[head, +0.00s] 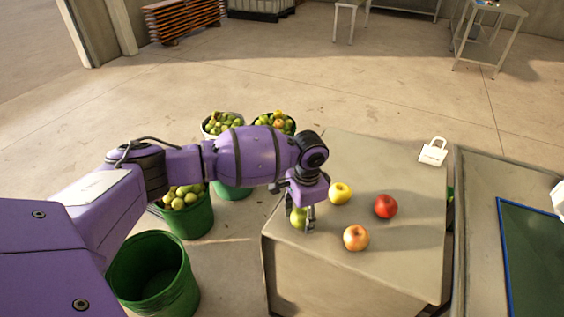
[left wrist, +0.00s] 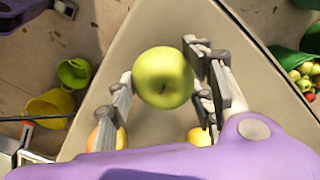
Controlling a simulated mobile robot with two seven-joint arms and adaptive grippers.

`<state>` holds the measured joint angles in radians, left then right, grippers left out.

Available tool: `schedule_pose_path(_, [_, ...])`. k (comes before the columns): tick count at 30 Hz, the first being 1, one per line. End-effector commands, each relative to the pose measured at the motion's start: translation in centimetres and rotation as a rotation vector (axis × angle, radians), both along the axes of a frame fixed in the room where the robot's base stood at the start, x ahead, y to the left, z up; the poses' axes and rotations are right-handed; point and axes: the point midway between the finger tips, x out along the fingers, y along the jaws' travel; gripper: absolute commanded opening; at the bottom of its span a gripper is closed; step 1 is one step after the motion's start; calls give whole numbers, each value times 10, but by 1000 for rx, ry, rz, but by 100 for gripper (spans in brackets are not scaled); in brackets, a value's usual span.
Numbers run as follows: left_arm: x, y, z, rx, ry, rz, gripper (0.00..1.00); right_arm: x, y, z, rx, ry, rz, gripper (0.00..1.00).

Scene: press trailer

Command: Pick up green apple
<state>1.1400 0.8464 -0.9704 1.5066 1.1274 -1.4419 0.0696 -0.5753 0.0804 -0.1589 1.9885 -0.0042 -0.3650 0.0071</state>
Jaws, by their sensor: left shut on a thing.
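The green apple (head: 298,217) is at the left edge of the beige table top in the head view, partly hidden by my gripper. In the left wrist view the green apple (left wrist: 163,78) sits between the two fingers. My left gripper (head: 304,216) points down and is shut on the apple; it also shows in the left wrist view (left wrist: 160,92). I cannot tell whether the apple still touches the table (head: 395,265). My right gripper is not in view.
A yellow apple (head: 341,193), a red apple (head: 385,206) and a red-yellow apple (head: 356,237) lie close by on the table. A white padlock-shaped item (head: 433,151) is at the far corner. Green buckets (head: 155,275) stand left on the floor, several with fruit.

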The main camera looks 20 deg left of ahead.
Motion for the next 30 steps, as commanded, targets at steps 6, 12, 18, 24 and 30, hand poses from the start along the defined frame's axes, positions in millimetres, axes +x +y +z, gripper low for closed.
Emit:
schedule_pose_path(6, [1, -1, 2, -1, -4, -1, 18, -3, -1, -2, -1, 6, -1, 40])
schedule_pose_path(12, [2, -1, 7, 0, -4, -1, 18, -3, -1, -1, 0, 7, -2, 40])
schedule_pose_path(18, [2, -1, 32, -2, -6, -2, 18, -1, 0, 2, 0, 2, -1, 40])
schedule_pose_path(24, [-27, 5, 71, 0, -9, -3, 18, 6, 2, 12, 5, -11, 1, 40])
schedule_pose_path(30, [-69, 11, 104, 1, -5, -3, 18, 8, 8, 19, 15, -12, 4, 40])
